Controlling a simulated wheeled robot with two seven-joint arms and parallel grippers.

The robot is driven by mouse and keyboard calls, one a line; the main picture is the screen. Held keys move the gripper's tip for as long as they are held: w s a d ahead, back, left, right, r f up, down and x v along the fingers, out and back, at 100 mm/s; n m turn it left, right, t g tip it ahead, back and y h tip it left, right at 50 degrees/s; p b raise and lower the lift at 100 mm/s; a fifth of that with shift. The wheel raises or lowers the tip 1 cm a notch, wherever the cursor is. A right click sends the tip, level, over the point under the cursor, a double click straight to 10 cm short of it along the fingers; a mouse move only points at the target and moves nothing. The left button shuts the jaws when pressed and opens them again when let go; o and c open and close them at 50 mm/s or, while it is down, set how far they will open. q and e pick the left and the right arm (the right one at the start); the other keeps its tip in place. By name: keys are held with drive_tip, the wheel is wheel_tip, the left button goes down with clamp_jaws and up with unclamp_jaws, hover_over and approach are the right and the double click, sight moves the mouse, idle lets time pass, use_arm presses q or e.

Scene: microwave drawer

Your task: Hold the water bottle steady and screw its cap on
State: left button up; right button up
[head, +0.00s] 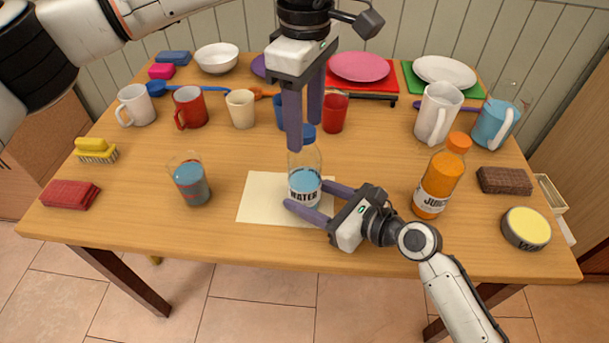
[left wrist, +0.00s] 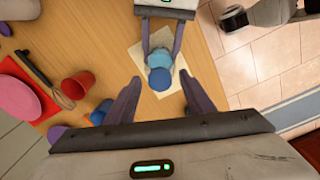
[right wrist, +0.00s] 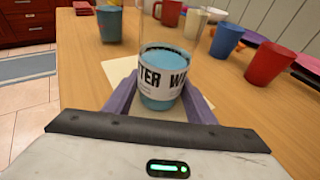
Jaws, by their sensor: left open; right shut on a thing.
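The clear water bottle (head: 305,187) stands upright on a cream paper sheet (head: 258,205), with blue water and a WATER label. Its label also shows large in the right wrist view (right wrist: 163,78). A blue cap (head: 309,132) sits at the bottle's top; I cannot tell how tightly it is seated. My right gripper (head: 308,200) is shut on the bottle's lower body from the front right. My left gripper (head: 304,135) points down above the bottle, open, its fingertips near the cap and partly hiding it. In the left wrist view the bottle (left wrist: 159,77) shows between the open fingers.
A juice bottle (head: 439,180) with an orange cap stands right of my right gripper. A glass of blue liquid (head: 190,182) stands left of the sheet. Cups, mugs, including a red cup (head: 335,113), and plates fill the back.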

use_arm(q)
clamp_jaws()
drive_tip(key=m, duration=0.4)
drive_tip(key=shift+m, duration=0.4)
drive_tip(key=m, duration=1.3)
drive_tip(key=shift+m, duration=0.3)
drive_tip(key=shift+c, duration=0.9)
unclamp_jaws()
